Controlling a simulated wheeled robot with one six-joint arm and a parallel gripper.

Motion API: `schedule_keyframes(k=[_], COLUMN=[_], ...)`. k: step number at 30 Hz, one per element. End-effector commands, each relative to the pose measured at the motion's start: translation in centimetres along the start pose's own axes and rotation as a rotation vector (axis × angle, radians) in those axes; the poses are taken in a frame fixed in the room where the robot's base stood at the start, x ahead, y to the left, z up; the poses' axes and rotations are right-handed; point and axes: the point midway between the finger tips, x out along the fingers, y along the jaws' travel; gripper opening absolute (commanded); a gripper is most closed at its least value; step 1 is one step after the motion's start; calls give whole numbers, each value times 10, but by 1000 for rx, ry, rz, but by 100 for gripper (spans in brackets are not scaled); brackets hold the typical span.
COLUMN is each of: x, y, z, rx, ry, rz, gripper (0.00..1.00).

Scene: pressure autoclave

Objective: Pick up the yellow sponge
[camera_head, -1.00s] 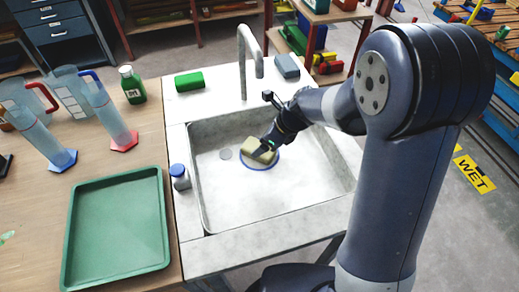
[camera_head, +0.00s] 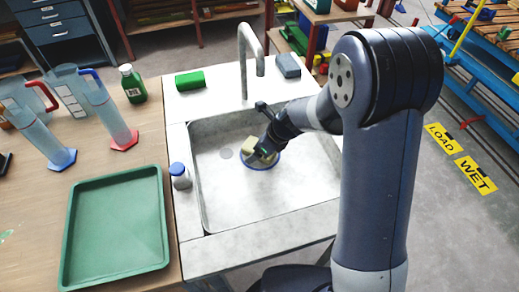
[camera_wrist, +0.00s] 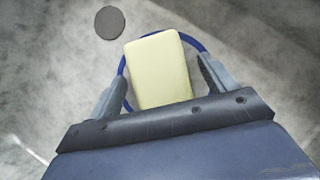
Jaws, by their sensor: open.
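The pale yellow sponge (camera_head: 249,145) is in the sink, over a blue-rimmed round dish (camera_head: 267,165). In the wrist view the sponge (camera_wrist: 158,70) lies between the two fingers of my gripper (camera_wrist: 158,82), a little tilted. The gripper is open, with a gap visible on both sides of the sponge. In the head view my gripper (camera_head: 262,152) is down in the sink and hides part of the sponge and dish. The blue rim (camera_wrist: 192,42) shows around the sponge in the wrist view.
The sink (camera_head: 215,200) has raised walls and a tall faucet (camera_head: 243,60) at the back. A green sponge (camera_head: 190,81) and a grey-blue block (camera_head: 288,65) lie on the rear ledge. A blue-capped bottle (camera_head: 180,177) stands at the left rim. A drain (camera_wrist: 110,22) is nearby.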

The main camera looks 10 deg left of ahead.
Motion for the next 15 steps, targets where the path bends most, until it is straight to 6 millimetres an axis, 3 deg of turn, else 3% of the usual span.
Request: schedule_keyframes(k=[4, 15], x=[2, 2], y=[0, 0], z=[-1, -1], rx=[1, 1], ry=[0, 1], rz=[0, 1], gripper=[78, 48])
